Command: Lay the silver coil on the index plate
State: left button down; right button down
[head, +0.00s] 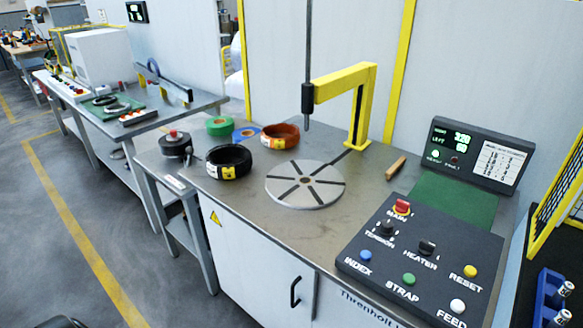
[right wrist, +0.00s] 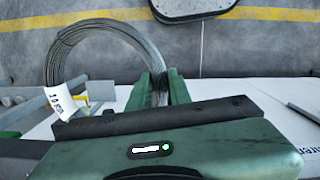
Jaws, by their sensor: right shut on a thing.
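The index plate (head: 305,196) is a round grey disc with dark radial slots, lying bare on the steel bench in the head view. The silver coil (right wrist: 66,50) is a ring of thin grey wire with a white tag (right wrist: 67,101), seen in the right wrist view. My right gripper (right wrist: 161,88) has its green fingers closed on one side of the coil's ring. The coil extends to the left of the fingers, over the floor in that picture. Neither the coil nor my grippers show in the head view, so their place relative to the plate is unclear.
A black coil (head: 228,162) and an orange coil (head: 280,136) lie beside the plate. A yellow post arm (head: 357,100) with a vertical rod stands behind it. A control panel (head: 415,262) is at right, and a wooden-handled tool (head: 396,168) lies near it.

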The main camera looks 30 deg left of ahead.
aim_at(305, 180)
jog(key=j+z, duration=0.15)
jog(key=j, duration=0.8)
jog(key=j+z, duration=0.15)
jog(key=j, duration=0.85)
jog(key=k+j+z, duration=0.15)
jog(key=j, duration=0.8)
jog(key=i, duration=0.05)
